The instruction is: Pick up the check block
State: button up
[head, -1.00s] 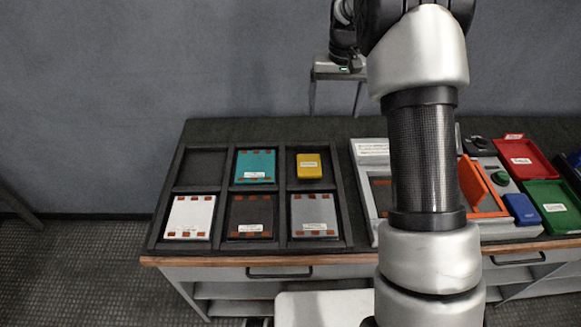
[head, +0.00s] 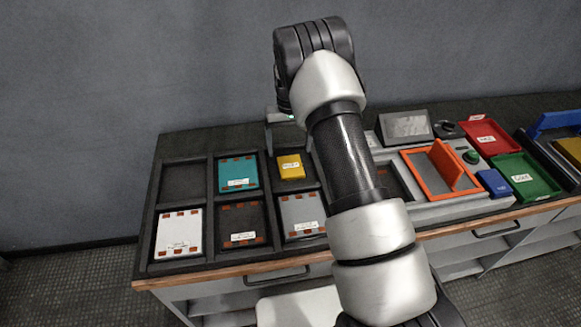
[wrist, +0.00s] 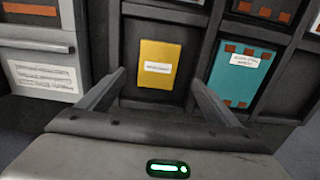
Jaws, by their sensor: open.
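The yellow block (head: 291,167), a small labelled piece that I take to be the check block, lies in the back right compartment of the black tray (head: 147,222). Its label is too small to read. In the wrist view the yellow block (wrist: 157,62) lies ahead of my gripper (wrist: 158,78), centred between the two spread fingers. The fingers are open and hold nothing, and the block still rests on its compartment floor.
A teal plate (head: 238,173) lies beside the block, past a raised divider. White (head: 179,233), dark (head: 241,224) and grey (head: 301,213) plates fill the front row; the back left compartment is empty. An orange frame (head: 425,176), blue block (head: 493,182), green (head: 528,175) and red (head: 488,137) trays stand right.

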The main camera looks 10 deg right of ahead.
aim_at(291, 165)
jog(key=f, duration=0.5)
jog(key=f+p, duration=0.1)
jog(key=f, duration=0.1)
jog(key=shift+d+f, duration=0.15)
jog(key=shift+d, duration=0.1)
jog(key=shift+c, duration=0.2)
jog(key=c, duration=1.4)
